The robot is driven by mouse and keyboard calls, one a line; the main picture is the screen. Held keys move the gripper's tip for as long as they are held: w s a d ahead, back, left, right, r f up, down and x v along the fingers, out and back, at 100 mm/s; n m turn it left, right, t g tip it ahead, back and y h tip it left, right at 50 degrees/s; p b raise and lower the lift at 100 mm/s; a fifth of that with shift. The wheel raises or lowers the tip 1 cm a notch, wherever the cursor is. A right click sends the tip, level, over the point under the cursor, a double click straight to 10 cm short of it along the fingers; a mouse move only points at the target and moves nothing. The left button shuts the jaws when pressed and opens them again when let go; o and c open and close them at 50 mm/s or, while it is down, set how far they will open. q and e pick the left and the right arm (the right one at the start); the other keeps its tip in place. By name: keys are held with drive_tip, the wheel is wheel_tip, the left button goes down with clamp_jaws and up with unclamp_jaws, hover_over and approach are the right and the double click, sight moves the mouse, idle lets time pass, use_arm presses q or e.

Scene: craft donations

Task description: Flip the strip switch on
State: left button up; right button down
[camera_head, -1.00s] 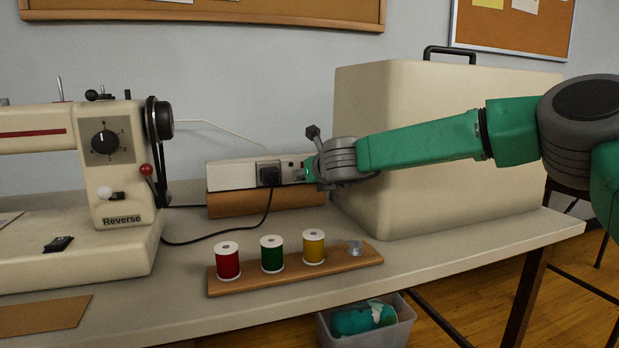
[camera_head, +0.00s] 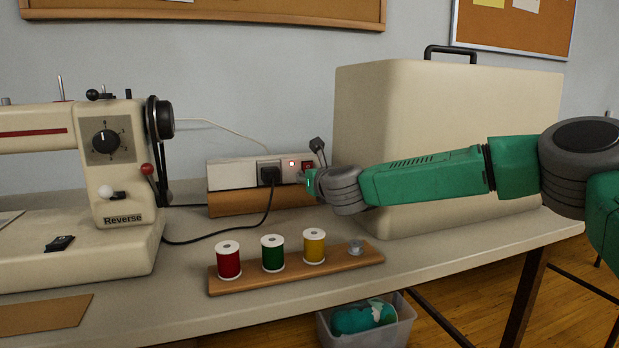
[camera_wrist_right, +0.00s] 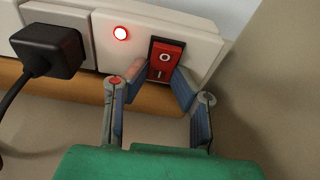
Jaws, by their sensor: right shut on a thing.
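The power strip (camera_head: 232,175) lies along the wooden block behind the sewing machine. Its red rocker switch (camera_head: 307,165) is at the right end. In the right wrist view the switch (camera_wrist_right: 164,62) shows a white O above and a white I below, in a black frame. The round indicator light (camera_wrist_right: 121,33) beside it glows white with a red ring. My right gripper (camera_head: 311,180) is at the strip's right end. In the right wrist view its fingertips (camera_wrist_right: 160,80) sit either side of the switch's lower part, shut on it. My left gripper is not in view.
A black plug (camera_head: 268,174) sits in the strip, its cord running left. The sewing machine (camera_head: 125,165) stands left. A large beige case (camera_head: 445,100) stands right, behind my arm. A wooden spool rack (camera_head: 296,273) with red, green and yellow spools lies in front.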

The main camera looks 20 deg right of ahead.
drive_tip(key=shift+f, duration=0.2)
drive_tip(key=c, duration=1.4)
unclamp_jaws()
drive_tip(key=shift+o, duration=0.2)
drive_tip(key=shift+r, duration=0.1)
drive_tip(key=shift+s, duration=0.15)
drive_tip(key=s+r, duration=0.1)
drive_tip(key=s, duration=1)
drive_tip(key=shift+s+d+r, duration=0.2)
drive_tip(key=shift+s+d, duration=0.1)
drive_tip(key=shift+s, duration=0.05)
